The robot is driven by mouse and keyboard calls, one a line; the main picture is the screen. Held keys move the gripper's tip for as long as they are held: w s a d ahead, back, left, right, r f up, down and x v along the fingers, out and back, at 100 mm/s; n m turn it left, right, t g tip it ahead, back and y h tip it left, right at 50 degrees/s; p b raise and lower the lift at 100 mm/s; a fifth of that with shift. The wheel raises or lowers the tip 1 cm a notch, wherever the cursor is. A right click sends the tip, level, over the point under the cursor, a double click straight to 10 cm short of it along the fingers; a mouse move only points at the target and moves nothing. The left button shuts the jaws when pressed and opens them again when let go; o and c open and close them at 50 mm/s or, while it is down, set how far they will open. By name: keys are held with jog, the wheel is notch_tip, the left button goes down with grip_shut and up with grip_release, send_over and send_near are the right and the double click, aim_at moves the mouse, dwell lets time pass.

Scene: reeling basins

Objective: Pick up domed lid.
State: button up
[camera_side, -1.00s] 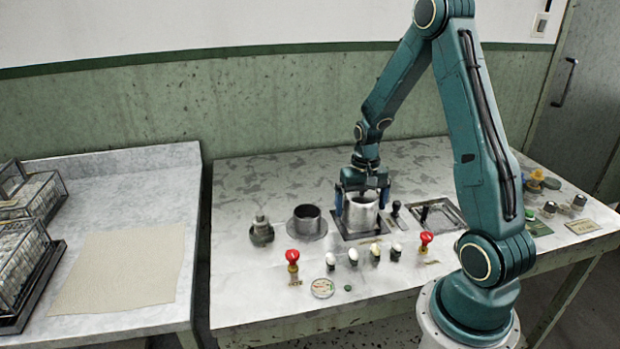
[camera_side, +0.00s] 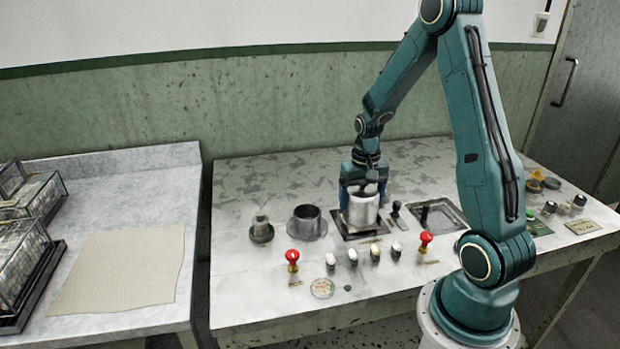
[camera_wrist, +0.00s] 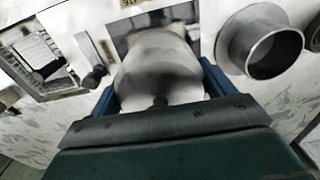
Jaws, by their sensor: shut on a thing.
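My gripper (camera_side: 363,194) points down over the metal pot at the middle of the bench. Its blue fingers are on either side of a rounded grey piece, which I take to be the domed lid (camera_wrist: 160,72). In the wrist view it fills the space between the fingers, with a small dark knob near the palm. The grey cylindrical pot (camera_side: 362,212) stands upright on a dark square plate. Whether the lid touches the pot, I cannot tell.
A flanged open cylinder (camera_side: 306,222) and a smaller fitting (camera_side: 261,230) stand to the left. Red knobs (camera_side: 292,259) and pale knobs line the front. A recessed square basin (camera_side: 437,215) lies to the right. The bench behind is clear.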

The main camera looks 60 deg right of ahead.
notch_tip(320, 180, up, 18)
jog(key=shift+r, duration=0.25)
dwell(0.3)
dwell(0.4)
jog(key=w+a+f+n, duration=0.6)
jog(key=w+a+f, duration=0.3)
jog(key=w+f, duration=0.1)
jog(key=shift+w+a, duration=0.15)
jog(key=shift+w, duration=0.15)
jog(key=shift+f, duration=0.1)
jog(key=shift+f, duration=1.85)
jog(key=shift+f, duration=2.1)
dwell(0.9)
